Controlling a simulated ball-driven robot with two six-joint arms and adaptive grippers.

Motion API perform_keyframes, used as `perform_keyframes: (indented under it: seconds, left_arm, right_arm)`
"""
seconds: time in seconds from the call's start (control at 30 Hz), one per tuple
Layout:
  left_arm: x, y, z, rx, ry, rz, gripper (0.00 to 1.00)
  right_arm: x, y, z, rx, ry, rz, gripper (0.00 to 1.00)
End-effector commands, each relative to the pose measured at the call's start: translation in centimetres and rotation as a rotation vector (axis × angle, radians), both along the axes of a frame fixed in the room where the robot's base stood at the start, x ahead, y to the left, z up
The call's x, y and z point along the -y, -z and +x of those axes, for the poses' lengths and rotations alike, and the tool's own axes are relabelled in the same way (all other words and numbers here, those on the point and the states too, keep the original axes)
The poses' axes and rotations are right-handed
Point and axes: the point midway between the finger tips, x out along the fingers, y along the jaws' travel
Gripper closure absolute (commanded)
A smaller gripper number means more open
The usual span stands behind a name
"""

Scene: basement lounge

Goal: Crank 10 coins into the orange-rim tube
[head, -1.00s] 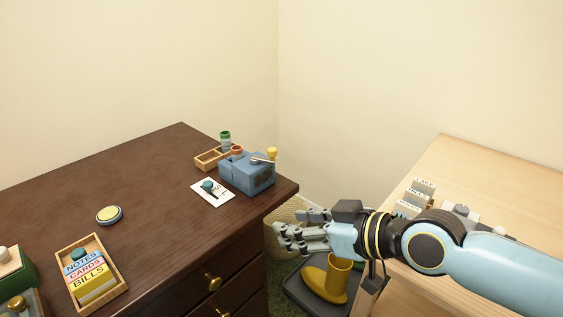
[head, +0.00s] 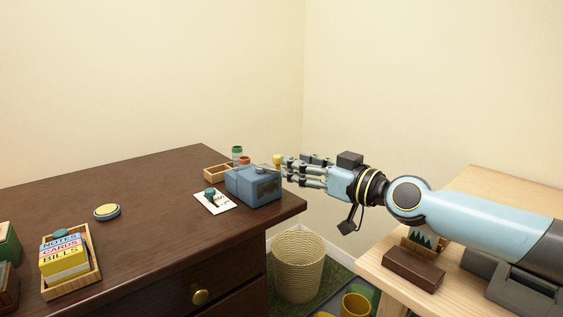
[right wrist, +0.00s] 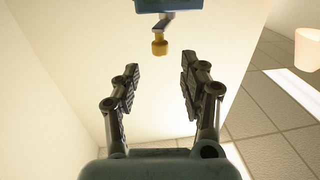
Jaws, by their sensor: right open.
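A blue coin machine (head: 254,187) stands near the right corner of the dark desk. Its crank ends in a yellow knob (head: 277,160), which also hangs between and beyond the fingertips in the right wrist view (right wrist: 159,45). The orange-rim tube (head: 244,160) shows behind the machine, with a green-rim tube (head: 237,151) beside it. Coins inside the tubes cannot be made out. My right gripper (head: 284,172) is open and empty, with its fingertips close to the knob and the machine's right side. My left gripper is in neither view.
A wooden tray (head: 216,173) sits beside the tubes. A white card (head: 213,203) with a teal-topped stamp lies left of the machine. A wooden box of notes, cards and bills (head: 92,267) is at front left. A wicker basket (head: 298,266) stands between desk and light wooden table (head: 480,184).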

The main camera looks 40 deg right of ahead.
Motion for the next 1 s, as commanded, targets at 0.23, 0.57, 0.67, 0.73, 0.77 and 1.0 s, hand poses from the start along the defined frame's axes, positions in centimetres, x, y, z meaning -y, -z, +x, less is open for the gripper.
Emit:
perform_keyframes:
  seconds: [0.23,0.57,0.67,0.73,0.77,1.0]
  left_arm:
    - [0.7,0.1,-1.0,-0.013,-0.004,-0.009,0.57]
    - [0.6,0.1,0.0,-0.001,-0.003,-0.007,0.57]
    - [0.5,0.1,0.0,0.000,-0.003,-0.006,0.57]
    - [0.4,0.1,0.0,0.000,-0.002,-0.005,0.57]
    - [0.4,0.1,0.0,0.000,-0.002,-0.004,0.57]
    - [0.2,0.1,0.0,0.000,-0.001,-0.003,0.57]
  right_arm:
    - [-0.8,0.0,4.1,0.002,0.002,0.002,0.56]
    - [-1.1,0.1,5.3,-0.002,0.000,0.000,0.56]
    - [-1.1,0.0,5.3,-0.001,0.000,0.000,0.56]
    - [-1.1,0.0,5.3,-0.001,0.000,0.000,0.66]
    - [-1.1,0.0,5.3,-0.001,0.000,0.000,0.70]
    - [-1.1,0.0,5.3,-0.001,0.000,0.000,1.00]
